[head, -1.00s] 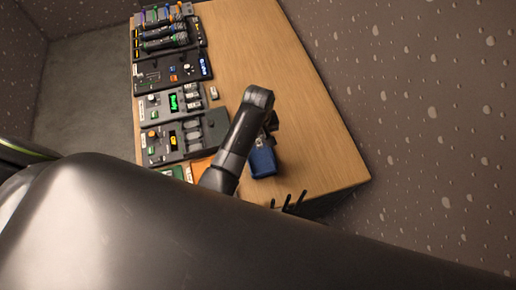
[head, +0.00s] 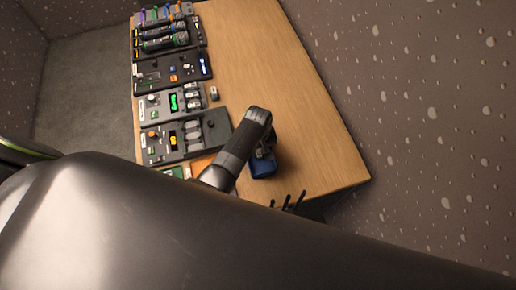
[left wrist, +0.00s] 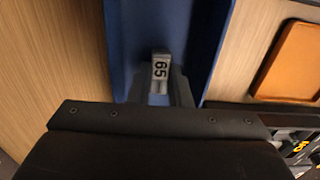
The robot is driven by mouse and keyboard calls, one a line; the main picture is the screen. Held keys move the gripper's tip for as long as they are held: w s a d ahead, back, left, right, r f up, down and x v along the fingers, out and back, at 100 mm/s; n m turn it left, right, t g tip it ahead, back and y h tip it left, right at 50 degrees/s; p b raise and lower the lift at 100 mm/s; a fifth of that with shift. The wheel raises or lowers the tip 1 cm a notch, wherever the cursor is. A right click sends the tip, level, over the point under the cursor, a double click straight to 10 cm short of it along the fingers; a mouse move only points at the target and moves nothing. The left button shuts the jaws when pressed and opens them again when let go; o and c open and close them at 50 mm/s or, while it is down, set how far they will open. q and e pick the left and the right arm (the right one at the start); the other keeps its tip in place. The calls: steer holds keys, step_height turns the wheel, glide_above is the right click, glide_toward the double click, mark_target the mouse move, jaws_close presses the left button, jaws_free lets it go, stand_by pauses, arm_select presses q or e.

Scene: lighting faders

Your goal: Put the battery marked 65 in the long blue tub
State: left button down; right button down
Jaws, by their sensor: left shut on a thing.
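The battery marked 65 (left wrist: 160,70) is a small pale block, its number facing up in the left wrist view. My left gripper (left wrist: 160,92) is shut on it, with a finger on either side. The long blue tub (left wrist: 205,30) lies beneath the battery in that view; I cannot tell whether the battery touches its floor. My right gripper is not in view.
An orange tray (left wrist: 292,62) lies beside the tub. Control panels (head: 172,70) line the table's left side, one with a green display (head: 173,102). A small pale block (head: 214,93) lies near them. Dark prongs (head: 290,201) stand at the near edge. The table's right side is clear.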

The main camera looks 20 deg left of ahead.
mark_target(258, 152)
arm_select(q)
steer(key=c, duration=1.8)
jaws_free()
steer(key=shift+f, duration=0.15)
steer(key=o, duration=0.5)
steer(key=shift+c, duration=0.2)
steer(key=shift+r, duration=0.25)
step_height(258, 152, up, 12)
steer(key=shift+f, duration=0.15)
